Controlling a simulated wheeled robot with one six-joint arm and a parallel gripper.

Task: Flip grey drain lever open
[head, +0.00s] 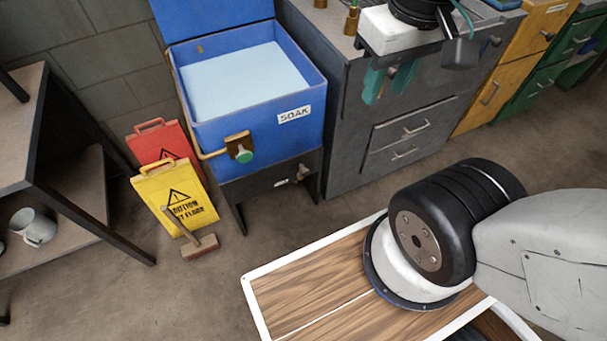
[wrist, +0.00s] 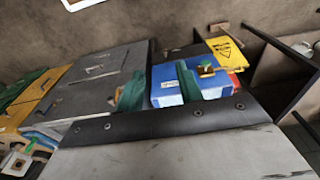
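The blue soak tank (head: 256,128) holds pale liquid and stands on a dark base. A small fitting (head: 303,173) on the base's front, near its right corner, looks like the drain lever; it is too small to tell its position. A brass pipe with a green knob (head: 244,155) sits higher on the tank's front. My gripper (head: 389,84) is open and empty, with two green fingers apart, to the right of the tank before the grey cabinet. In the wrist view the tank (wrist: 215,82) shows beyond the fingers, partly hidden; the lever cannot be made out.
A grey drawer cabinet (head: 350,140) adjoins the tank's right. A shelf rack (head: 75,190) stands at left. Floor before the tank is clear.

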